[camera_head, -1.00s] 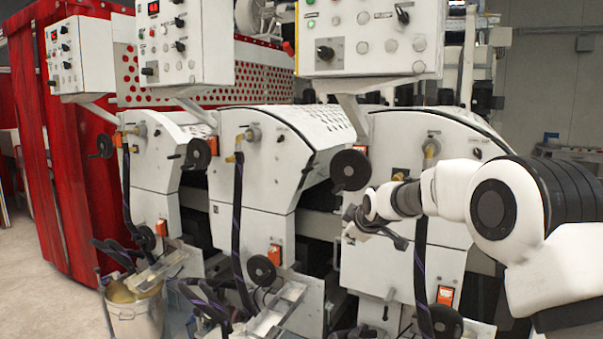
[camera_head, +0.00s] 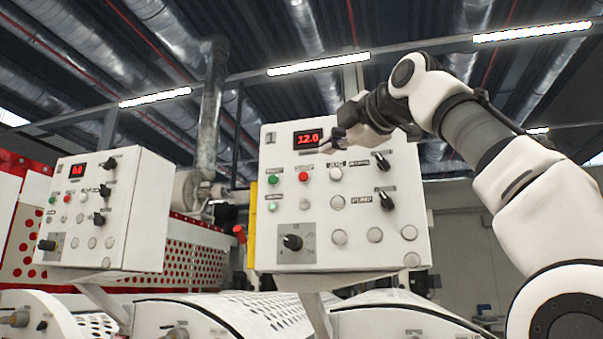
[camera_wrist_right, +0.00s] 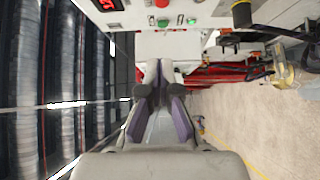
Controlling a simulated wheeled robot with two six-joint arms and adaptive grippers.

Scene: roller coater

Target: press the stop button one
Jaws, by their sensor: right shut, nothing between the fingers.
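A white control panel (camera_head: 345,258) stands in the middle of the head view, with a red 12.0 display. Its red button (camera_head: 303,176) sits between a green button (camera_head: 272,180) and a white one. A second panel (camera_head: 150,215) on the left shows 0.0 and has its own red button (camera_head: 67,199). I cannot read which red button is number one. My right gripper (camera_head: 332,143) is shut and empty, in front of the middle panel's upper part, above and right of its red button. In the right wrist view, the gripper (camera_wrist_right: 158,68) points toward a panel edge with a red button (camera_wrist_right: 162,22).
Black knobs (camera_head: 292,242) stick out from the panel face. White machine covers (camera_head: 390,322) lie below the panels. A grey pipe (camera_head: 209,110) rises behind, between them. In the wrist view, concrete floor (camera_wrist_right: 240,125) shows at the right.

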